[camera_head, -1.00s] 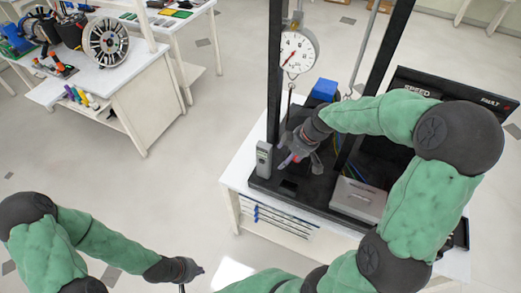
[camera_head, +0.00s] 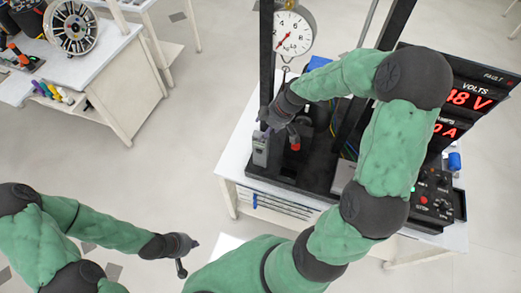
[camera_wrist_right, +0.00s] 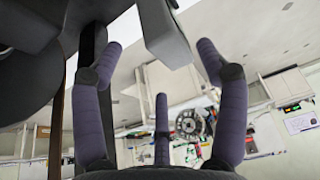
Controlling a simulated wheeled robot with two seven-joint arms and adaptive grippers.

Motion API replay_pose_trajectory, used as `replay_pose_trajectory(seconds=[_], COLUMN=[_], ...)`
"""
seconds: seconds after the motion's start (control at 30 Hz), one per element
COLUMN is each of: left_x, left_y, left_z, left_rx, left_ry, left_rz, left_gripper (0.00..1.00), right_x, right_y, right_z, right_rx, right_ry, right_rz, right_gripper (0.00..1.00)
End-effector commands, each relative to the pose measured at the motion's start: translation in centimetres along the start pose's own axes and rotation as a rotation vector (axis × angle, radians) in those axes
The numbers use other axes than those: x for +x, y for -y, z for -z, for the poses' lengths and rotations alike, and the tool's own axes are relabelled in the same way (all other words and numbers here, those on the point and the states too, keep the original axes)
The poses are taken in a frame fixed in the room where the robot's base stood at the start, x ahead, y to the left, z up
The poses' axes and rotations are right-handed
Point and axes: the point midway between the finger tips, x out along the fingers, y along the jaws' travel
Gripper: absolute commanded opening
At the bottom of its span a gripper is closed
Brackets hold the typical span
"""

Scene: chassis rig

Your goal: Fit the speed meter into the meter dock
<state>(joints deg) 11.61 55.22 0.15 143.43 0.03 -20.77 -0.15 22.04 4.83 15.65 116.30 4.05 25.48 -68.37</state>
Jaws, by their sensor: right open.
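A small grey upright box (camera_head: 261,150), which looks like the speed meter, stands at the left front corner of the rig's black base. In the right wrist view a grey block (camera_wrist_right: 165,32), probably the same box, hangs into the top between the fingers. My right gripper (camera_head: 278,128) is just above and right of the box, fingers spread; it also shows open in the wrist view (camera_wrist_right: 160,75). I cannot tell whether it touches the box. I cannot pick out the meter dock for certain. My left gripper (camera_head: 183,258) hangs over the floor at lower left; its finger state is unclear.
A round white dial gauge (camera_head: 293,34) hangs between black posts. A small red part (camera_head: 295,147) sits beside my right gripper. A display (camera_head: 470,98) with red digits and a knobbed control box (camera_head: 432,195) stand at right. Another bench (camera_head: 110,65) is at upper left.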

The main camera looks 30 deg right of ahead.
Motion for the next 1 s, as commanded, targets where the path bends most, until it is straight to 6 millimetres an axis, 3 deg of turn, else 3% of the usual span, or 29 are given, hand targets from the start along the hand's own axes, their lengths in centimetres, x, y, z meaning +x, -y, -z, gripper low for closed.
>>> replay_pose_trajectory(seconds=[0.3, 0.6, 0.87, 1.0], left_x=[0.1, 0.1, 0.1, 0.1], left_y=[0.1, 0.1, 0.1, 0.1], left_z=[0.0, 0.0, 0.0, 0.0], left_rx=[0.0, 0.0, 0.0, 0.0], left_ry=[0.0, 0.0, 0.0, 0.0], left_rz=[0.0, 0.0, 0.0, 0.0], left_gripper=[0.0, 0.0, 0.0, 0.0], right_x=[4.1, 4.5, 4.5, 4.4], right_y=[0.6, 0.6, 0.6, 0.6], right_z=[-0.1, -0.1, -0.1, -0.1], right_rx=[0.0, 0.0, 0.0, 0.0], right_ry=[0.002, 0.001, 0.002, 0.001], right_rz=[0.002, 0.0, 0.001, 0.0], right_gripper=[0.74, 0.74, 0.0, 0.0])
